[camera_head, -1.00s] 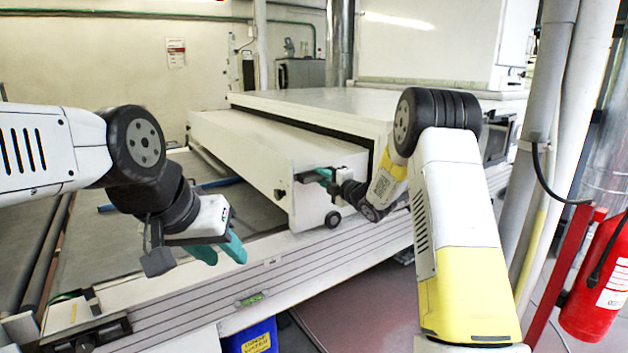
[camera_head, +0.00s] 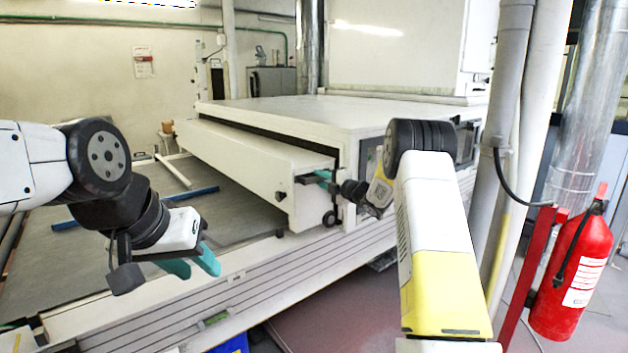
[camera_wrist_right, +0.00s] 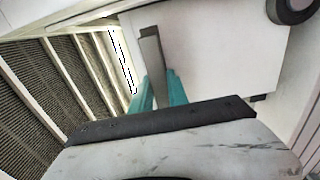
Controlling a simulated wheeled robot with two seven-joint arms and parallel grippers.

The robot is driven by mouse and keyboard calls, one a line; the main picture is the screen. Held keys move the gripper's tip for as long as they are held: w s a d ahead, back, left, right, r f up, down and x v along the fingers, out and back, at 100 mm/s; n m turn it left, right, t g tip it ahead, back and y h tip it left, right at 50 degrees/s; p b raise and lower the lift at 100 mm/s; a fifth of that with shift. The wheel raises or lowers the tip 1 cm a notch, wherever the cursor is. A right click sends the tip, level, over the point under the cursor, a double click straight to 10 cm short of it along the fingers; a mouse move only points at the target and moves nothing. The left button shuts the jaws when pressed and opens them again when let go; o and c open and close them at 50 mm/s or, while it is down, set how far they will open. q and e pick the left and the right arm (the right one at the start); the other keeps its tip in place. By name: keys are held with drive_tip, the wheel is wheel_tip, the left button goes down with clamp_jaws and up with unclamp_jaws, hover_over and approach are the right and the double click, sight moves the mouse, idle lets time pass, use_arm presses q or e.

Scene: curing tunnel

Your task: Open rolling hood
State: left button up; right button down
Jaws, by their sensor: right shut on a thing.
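The rolling hood (camera_head: 235,158) is a long white box with a small black wheel at its near lower corner. It sits on the rails of the frame, partly under the white tunnel housing (camera_head: 400,108). My right gripper (camera_head: 318,176) is at the hood's near end face. In the right wrist view its teal fingers (camera_wrist_right: 158,90) are shut on a grey upright handle (camera_wrist_right: 151,52) in front of the white panel. My left gripper (camera_head: 192,266) is open and empty, above the near rail at the left, apart from the hood.
A grey mesh bed (camera_head: 150,228) with a blue bar (camera_head: 190,192) lies left of the hood. A red fire extinguisher (camera_head: 575,270) and grey pipes (camera_head: 500,120) stand at the right. Red-brown floor (camera_head: 330,310) shows in front of the frame.

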drive_tip(key=shift+f, duration=0.1)
drive_tip(key=c, duration=1.3)
unclamp_jaws()
drive_tip(key=shift+v, duration=3.9)
